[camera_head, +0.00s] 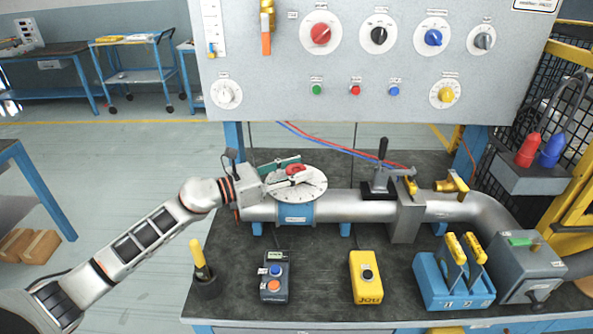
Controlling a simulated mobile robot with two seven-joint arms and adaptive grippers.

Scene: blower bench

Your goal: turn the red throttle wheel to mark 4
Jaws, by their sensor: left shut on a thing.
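The red throttle wheel (296,169) sits at the middle of a round white dial plate (312,188) on top of the grey pipe (345,206). My left gripper (284,175) reaches in from the left at the dial and is shut on the red wheel. The gripper covers the wheel's left side and part of the dial. The dial's marks are too small to read, so I cannot tell where the wheel points. My right gripper is out of view.
A black-handled lever (382,160) stands on the pipe to the right. In front are a yellow box (366,285), a grey button box (274,285), a blue holder (455,293) and a black cup (207,287). A knob panel (270,88) rises behind.

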